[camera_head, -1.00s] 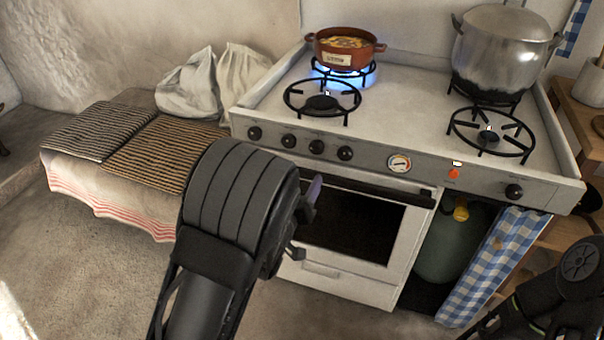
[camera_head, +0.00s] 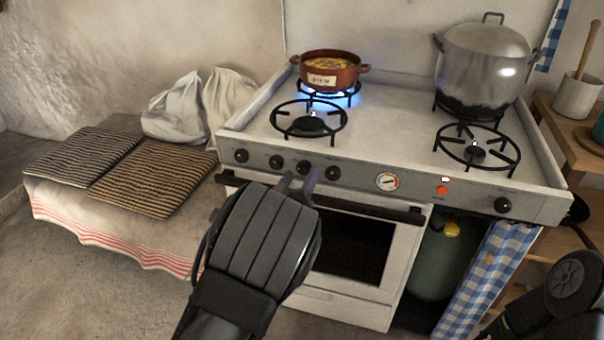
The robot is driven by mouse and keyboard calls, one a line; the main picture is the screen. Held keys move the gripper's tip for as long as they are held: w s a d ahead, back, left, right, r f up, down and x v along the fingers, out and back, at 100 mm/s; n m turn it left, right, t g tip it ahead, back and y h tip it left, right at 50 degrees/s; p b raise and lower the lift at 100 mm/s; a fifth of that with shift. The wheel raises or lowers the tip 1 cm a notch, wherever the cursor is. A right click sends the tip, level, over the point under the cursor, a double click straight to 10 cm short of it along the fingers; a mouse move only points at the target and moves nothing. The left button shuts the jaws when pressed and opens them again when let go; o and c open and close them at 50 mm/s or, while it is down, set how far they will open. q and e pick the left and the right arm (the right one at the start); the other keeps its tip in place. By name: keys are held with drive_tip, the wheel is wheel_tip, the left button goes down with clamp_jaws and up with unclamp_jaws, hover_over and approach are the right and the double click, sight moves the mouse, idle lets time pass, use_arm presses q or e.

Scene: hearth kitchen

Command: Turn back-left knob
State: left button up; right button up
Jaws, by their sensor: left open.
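The stove (camera_head: 395,125) has a front panel with several dark knobs in a row on the left, among them a leftmost knob (camera_head: 241,155), a second knob (camera_head: 276,162), a third knob (camera_head: 303,167) and a fourth knob (camera_head: 333,173). Which one is the back-left knob I cannot tell from labels. The back-left burner (camera_head: 350,93) burns with a blue flame. My left gripper (camera_head: 299,181) is open, its fingertips just below and in front of the third knob; contact cannot be told. My right arm shows at the lower right, its fingertips not visible.
A red-brown pot (camera_head: 345,78) of food sits over the lit burner. A large metal pot (camera_head: 485,65) stands at back right. The oven handle (camera_head: 385,209) juts out below the knobs. A bench with striped cushions (camera_head: 155,180) is at left.

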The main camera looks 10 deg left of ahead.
use_arm(q)
drive_tip(key=shift+w, duration=0.9)
drive_tip(key=shift+c, duration=0.5)
clamp_jaws()
